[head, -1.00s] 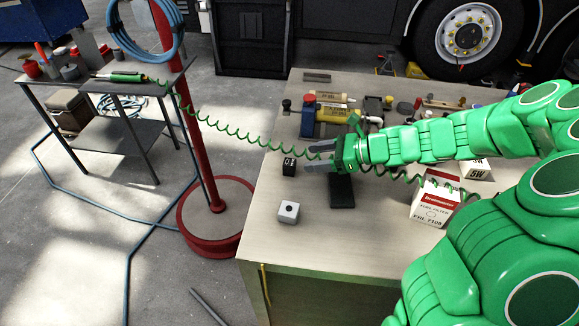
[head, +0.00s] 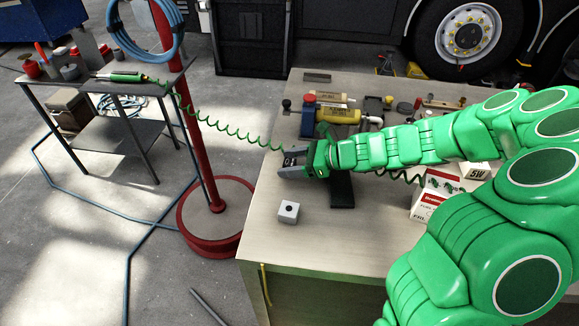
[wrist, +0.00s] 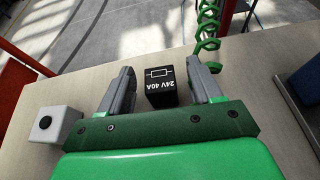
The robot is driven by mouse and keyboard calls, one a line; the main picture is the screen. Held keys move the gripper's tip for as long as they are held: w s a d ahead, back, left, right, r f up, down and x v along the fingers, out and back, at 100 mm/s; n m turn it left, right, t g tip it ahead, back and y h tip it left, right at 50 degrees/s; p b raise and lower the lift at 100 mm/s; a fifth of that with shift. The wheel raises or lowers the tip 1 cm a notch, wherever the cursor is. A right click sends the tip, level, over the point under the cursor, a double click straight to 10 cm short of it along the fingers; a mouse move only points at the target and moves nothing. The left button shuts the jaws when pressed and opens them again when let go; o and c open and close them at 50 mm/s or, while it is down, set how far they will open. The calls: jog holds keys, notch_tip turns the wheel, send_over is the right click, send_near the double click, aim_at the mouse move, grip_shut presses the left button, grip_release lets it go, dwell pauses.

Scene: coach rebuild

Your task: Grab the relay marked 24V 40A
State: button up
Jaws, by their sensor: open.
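The relay (wrist: 161,86) is a small black block with white print reading 24V 40A. In the wrist view it stands on the table between the two grey fingers of my gripper (wrist: 160,88), with a narrow gap on each side. My gripper is open. In the head view my gripper (head: 291,163) is at the left part of the table, around the relay (head: 294,154), which is mostly hidden by the fingers.
A white cube with a dark dot (head: 288,211) stands in front of my gripper. A dark flat block (head: 342,190) lies to its right. A green coiled hose (head: 232,132) crosses behind it. White and red boxes (head: 427,202) stand further right.

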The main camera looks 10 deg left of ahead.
aim_at(292, 162)
jog(key=c, duration=1)
jog(key=shift+c, duration=0.2)
jog(key=shift+r, duration=0.1)
jog(key=shift+r, duration=0.5)
notch_tip(292, 162, up, 2)
jog(key=shift+r, duration=0.1)
jog(key=s+d+r, duration=0.2)
jog(key=s+r, duration=0.2)
jog(key=s, duration=0.2)
jog(key=s+d+r, duration=0.3)
jog(key=s+r, duration=0.2)
jog(key=s, duration=0.2)
jog(key=shift+d+r, duration=0.3)
